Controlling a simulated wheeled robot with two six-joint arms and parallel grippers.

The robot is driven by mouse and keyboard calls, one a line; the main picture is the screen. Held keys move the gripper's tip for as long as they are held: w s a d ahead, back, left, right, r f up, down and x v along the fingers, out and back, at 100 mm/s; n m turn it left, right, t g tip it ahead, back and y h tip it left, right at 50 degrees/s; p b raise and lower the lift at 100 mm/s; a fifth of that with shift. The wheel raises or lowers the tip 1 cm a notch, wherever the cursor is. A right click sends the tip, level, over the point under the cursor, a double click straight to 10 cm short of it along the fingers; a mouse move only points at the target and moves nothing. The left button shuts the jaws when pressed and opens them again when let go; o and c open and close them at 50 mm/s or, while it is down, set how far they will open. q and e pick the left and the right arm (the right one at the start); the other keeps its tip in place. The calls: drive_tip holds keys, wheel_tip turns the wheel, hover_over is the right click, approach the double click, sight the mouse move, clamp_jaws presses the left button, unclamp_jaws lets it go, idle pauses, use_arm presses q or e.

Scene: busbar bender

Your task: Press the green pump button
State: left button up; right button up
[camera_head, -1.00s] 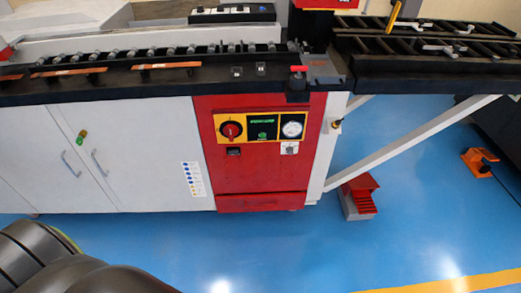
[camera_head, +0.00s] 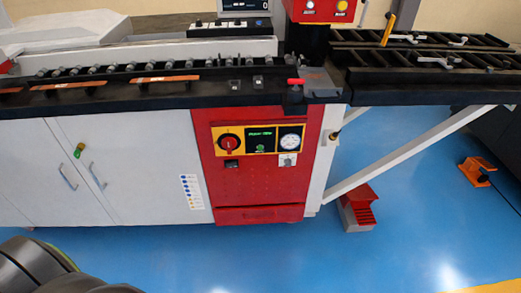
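The yellow control plate (camera_head: 216,139) is on the red front panel (camera_head: 254,188) of the bender. It carries a red rotary switch (camera_head: 229,143) at the left, a dark display with green text (camera_head: 261,133) in the middle and a round white gauge (camera_head: 290,141) at the right. A small green button (camera_head: 260,149) shows below the green text; I cannot read any label on it. Neither of my grippers is in view. Part of my dark arm shows at the lower left, well short of the panel.
White cabinet doors (camera_head: 130,160) stand left of the panel. A slanted white brace (camera_head: 415,155) runs to the right. A red and grey pedal (camera_head: 357,210) and an orange pedal (camera_head: 476,170) are on the blue floor (camera_head: 330,260). The floor before the panel is clear.

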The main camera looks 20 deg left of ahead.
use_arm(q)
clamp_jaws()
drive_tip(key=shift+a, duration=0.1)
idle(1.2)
